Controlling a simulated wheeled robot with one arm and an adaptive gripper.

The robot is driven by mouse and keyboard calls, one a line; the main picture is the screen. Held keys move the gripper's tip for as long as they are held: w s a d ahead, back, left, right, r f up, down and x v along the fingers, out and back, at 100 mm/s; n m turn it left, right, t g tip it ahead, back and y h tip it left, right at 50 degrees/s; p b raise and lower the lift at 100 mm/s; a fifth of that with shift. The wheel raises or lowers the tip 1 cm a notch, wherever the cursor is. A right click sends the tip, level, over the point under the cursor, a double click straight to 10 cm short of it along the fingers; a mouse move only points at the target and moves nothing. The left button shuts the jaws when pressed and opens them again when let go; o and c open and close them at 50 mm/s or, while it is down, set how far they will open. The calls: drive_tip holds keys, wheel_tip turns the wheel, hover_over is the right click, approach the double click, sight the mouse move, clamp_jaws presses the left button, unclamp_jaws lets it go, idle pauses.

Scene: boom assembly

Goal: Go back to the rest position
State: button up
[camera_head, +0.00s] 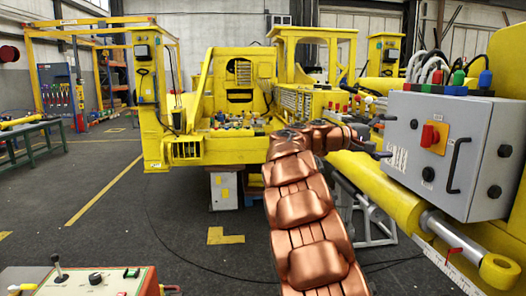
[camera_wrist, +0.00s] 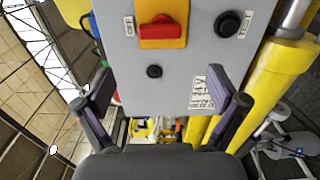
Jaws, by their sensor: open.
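My copper-coloured arm rises from the bottom of the head view and reaches toward the grey control box (camera_head: 449,150) at the right. My gripper (camera_head: 380,150) is at the arm's far end, just left of the box. In the wrist view my gripper (camera_wrist: 165,105) is open, with its two dark fingers spread apart and nothing between them. Ahead of the fingers is the box's grey face (camera_wrist: 180,78), with a red switch (camera_wrist: 162,32) on a yellow plate and a black TEST button (camera_wrist: 229,24). I cannot tell whether a finger touches the box.
A yellow cylinder (camera_head: 385,190) lies below the box, close to my arm. A yellow machine (camera_head: 240,100) stands behind. A control panel (camera_head: 85,282) is at the lower left and a green workbench (camera_head: 30,135) at the far left. The floor (camera_head: 110,215) between them is mostly clear.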

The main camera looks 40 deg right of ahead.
drive_tip(key=s+a+f+n+t+y, duration=0.1)
drive_tip(key=s+a+f+t+y, duration=0.1)
drive_tip(key=a+f, duration=0.8)
drive_tip(key=s+a+f+n+t+y, duration=0.2)
drive_tip(key=s+a+f+y, duration=0.3)
drive_tip(key=a, duration=1.5)
drive_tip(key=s+a+f+n+t+y, duration=0.1)
drive_tip(key=s+a+f+t+y, duration=0.2)
drive_tip(key=a+f, duration=1.3)
drive_tip(key=y, duration=0.2)
drive_tip(key=shift+s+n+t+y, duration=0.25)
drive_tip(key=shift+n+t+y, duration=0.05)
drive_tip(key=shift+n+y, duration=0.1)
drive_tip(key=s+a+f+y, duration=0.1)
drive_tip(key=s+a, duration=0.1)
drive_tip(key=a, duration=0.1)
drive_tip(key=s+a+f+y, duration=0.1)
drive_tip(key=s+a, duration=0.1)
drive_tip(key=a, duration=0.2)
drive_tip(key=s+a+f+n, duration=0.1)
drive_tip(key=s+a+f, duration=0.1)
drive_tip(key=s+a, duration=0.1)
drive_tip(key=shift+a+y, duration=0.3)
drive_tip(key=shift+y, duration=0.1)
drive_tip(key=shift+c, duration=0.2)
